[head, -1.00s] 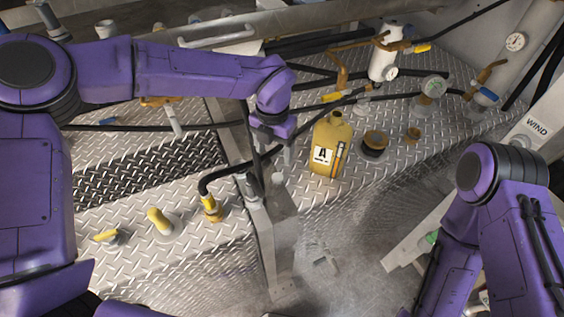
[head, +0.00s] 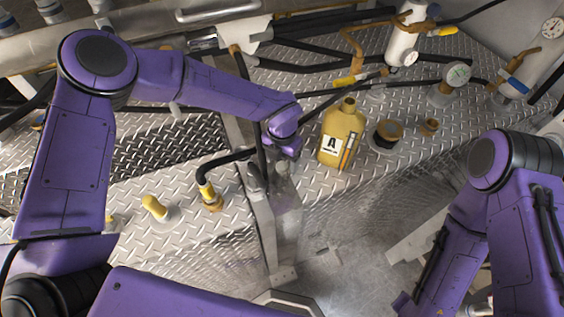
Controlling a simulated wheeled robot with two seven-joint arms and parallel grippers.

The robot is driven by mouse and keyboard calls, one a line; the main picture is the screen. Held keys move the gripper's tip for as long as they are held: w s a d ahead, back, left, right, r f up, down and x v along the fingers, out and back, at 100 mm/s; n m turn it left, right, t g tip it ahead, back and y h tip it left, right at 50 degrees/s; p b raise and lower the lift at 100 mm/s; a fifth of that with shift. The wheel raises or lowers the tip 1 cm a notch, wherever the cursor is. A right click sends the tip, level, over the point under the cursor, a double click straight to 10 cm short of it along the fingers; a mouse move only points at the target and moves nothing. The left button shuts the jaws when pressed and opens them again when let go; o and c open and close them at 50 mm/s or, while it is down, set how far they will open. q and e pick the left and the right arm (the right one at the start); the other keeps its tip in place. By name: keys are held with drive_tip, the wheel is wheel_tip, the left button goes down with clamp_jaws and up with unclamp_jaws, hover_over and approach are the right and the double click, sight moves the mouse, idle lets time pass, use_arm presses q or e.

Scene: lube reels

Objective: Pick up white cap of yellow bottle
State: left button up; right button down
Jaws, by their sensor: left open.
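The yellow bottle (head: 342,137), with a white label marked "A", stands upright on the diamond-plate deck.
A white cylinder (head: 404,38) with brass pipes and black hoses lies behind. A yellow-ended hose (head: 209,196) and yellow handle (head: 154,207) are at left.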

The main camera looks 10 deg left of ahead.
use_arm(q)
drive_tip(key=shift+w+f, duration=0.1)
drive_tip(key=shift+f, duration=0.55)
drive_tip(key=c, duration=1.1)
